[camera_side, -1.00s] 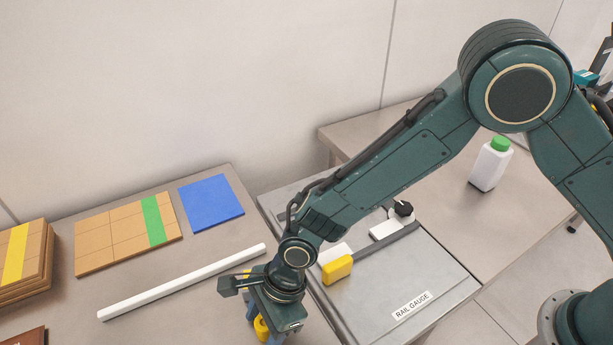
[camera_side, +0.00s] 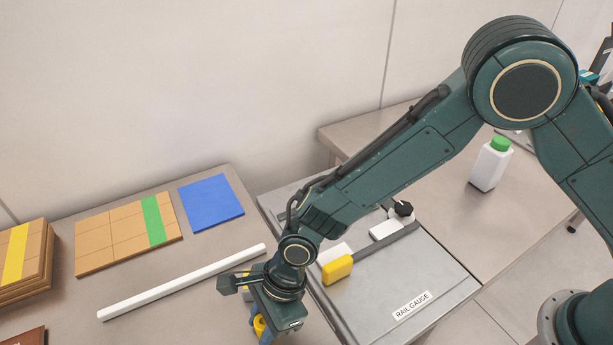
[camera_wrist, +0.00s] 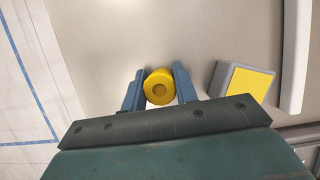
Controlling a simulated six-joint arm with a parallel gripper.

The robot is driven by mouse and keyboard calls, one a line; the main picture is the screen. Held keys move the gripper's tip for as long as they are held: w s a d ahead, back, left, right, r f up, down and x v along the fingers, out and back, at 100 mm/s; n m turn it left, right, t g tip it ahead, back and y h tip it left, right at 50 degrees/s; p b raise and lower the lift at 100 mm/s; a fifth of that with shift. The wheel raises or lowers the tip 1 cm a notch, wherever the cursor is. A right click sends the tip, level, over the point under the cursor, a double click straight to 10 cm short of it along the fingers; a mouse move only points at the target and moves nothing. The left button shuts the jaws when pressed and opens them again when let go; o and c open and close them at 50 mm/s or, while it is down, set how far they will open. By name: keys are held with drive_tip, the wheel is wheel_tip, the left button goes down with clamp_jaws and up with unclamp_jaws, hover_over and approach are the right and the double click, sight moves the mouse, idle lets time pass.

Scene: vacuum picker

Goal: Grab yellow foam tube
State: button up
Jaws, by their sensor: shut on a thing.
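The yellow foam tube (camera_wrist: 159,87) shows end-on in the wrist view, a round yellow piece with a darker centre. My gripper (camera_wrist: 158,84) is shut on it, with one blue finger against each side. In the side view the tube (camera_side: 259,325) is a small yellow patch under my gripper (camera_side: 261,321), near the bottom edge. My wrist hides most of it there, and I cannot tell whether it touches the table.
A grey block with a yellow top (camera_wrist: 247,82) stands close right of the fingers. A long white bar (camera_side: 185,283) lies behind. Tan panels (camera_side: 115,238) and a blue square (camera_side: 211,202) lie further back. A grey plate marked RAIL GAUGE (camera_side: 440,290) is to the right.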

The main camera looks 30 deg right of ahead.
sight(262, 321)
wheel_tip(262, 321, up, 20)
drive_tip(key=shift+f, duration=0.2)
idle(0.4)
idle(0.5)
